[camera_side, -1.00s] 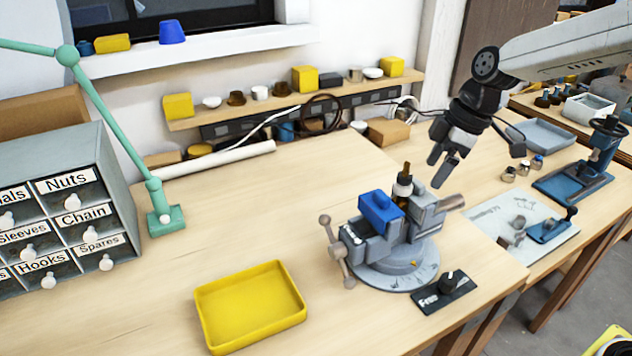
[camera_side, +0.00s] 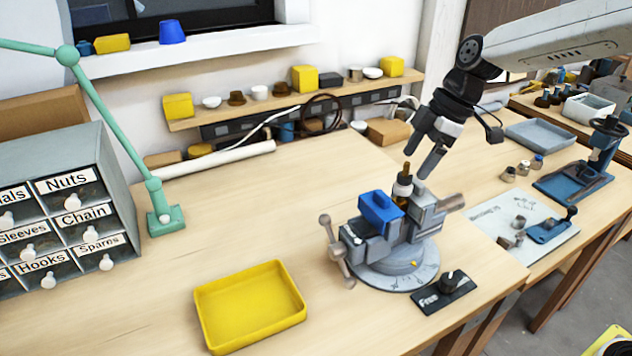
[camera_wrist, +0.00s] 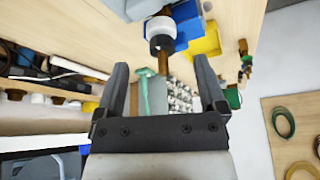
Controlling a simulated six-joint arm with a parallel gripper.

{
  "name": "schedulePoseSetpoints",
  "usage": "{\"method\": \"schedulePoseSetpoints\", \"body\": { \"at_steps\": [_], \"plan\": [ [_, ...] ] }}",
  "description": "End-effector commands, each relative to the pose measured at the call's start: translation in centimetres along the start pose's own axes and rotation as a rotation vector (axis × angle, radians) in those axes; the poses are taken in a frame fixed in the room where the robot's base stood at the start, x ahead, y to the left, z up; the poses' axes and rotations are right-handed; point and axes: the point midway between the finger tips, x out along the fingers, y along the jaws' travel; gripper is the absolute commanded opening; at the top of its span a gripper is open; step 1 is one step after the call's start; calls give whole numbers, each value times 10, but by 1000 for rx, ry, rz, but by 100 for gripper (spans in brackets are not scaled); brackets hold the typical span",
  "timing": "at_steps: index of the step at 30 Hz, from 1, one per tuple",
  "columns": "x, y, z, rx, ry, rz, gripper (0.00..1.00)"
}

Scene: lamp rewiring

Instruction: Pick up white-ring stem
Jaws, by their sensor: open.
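The white-ring stem (camera_side: 402,189) stands upright at the vise (camera_side: 395,255), brown at the top with a white band and a dark band below. Its lower part is hidden by the vise jaws. In the wrist view the stem (camera_wrist: 160,28) shows at the top middle, with its brown tip pointing in between the fingers. My gripper (camera_side: 418,162) is open and empty, just above and slightly right of the stem's tip in the side view. In the wrist view my gripper (camera_wrist: 160,68) has its fingers on either side of the line of the stem, with no contact visible.
A yellow tray (camera_side: 250,342) is at the front, a small black panel with a knob (camera_side: 444,291) right of the vise. A drawer cabinet (camera_side: 118,165) and green lamp (camera_side: 166,220) stand left. The middle bench is clear.

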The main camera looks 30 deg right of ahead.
Motion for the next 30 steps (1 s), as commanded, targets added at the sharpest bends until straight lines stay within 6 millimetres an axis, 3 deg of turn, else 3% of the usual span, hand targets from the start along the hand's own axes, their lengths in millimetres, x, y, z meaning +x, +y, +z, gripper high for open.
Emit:
{"method": "schedulePoseSetpoints", "body": {
  "at_steps": [8, 19, 30],
  "plan": [
    [9, -1, 1, 1, 0, -2, 90],
    [48, -2, 3, 1, 0, -1, 90],
    [52, -2, 3, 1, 0, 1, 90]
  ]
}}
